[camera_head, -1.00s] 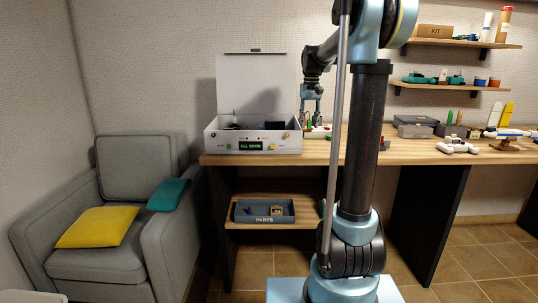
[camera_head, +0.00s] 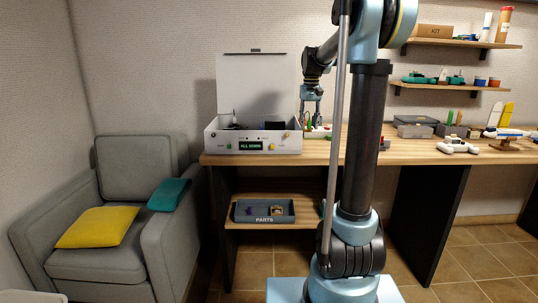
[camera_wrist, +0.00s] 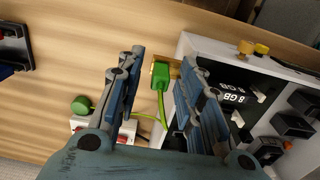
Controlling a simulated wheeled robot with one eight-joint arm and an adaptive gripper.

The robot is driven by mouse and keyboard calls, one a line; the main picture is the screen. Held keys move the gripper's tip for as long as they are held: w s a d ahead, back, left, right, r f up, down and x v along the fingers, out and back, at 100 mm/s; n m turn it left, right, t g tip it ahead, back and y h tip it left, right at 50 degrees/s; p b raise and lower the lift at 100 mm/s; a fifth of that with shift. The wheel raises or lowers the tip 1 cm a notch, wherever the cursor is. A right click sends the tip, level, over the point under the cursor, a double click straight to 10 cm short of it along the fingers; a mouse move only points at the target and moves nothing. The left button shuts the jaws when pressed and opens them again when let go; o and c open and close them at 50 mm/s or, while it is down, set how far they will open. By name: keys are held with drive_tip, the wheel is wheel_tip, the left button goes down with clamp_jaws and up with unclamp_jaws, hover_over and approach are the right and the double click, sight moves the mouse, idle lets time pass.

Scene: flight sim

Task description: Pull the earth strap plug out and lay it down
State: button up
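The green earth strap plug (camera_wrist: 160,76) sits at a brass-coloured fitting on the side of the white box (camera_wrist: 188,42), with its green cable running down from it. The cable leads towards a round green piece (camera_wrist: 82,105) beside a white strip with red parts. My gripper (camera_wrist: 162,62) is open, with one finger on each side of the plug. Gaps show between the fingers and the plug. In the head view my gripper (camera_head: 312,118) is low at the right side of the open white box (camera_head: 228,146); the plug is too small to make out there.
The box's raised lid (camera_head: 258,82) stands left of my arm. Inside the box are dark modules (camera_wrist: 292,125) close to my right finger. A dark tray (camera_wrist: 12,50) lies at left in the wrist view. Bare wooden bench top (camera_wrist: 65,60) lies between.

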clamp_jaws()
drive_tip(key=shift+r, duration=0.15)
drive_tip(key=shift+r, duration=2.85)
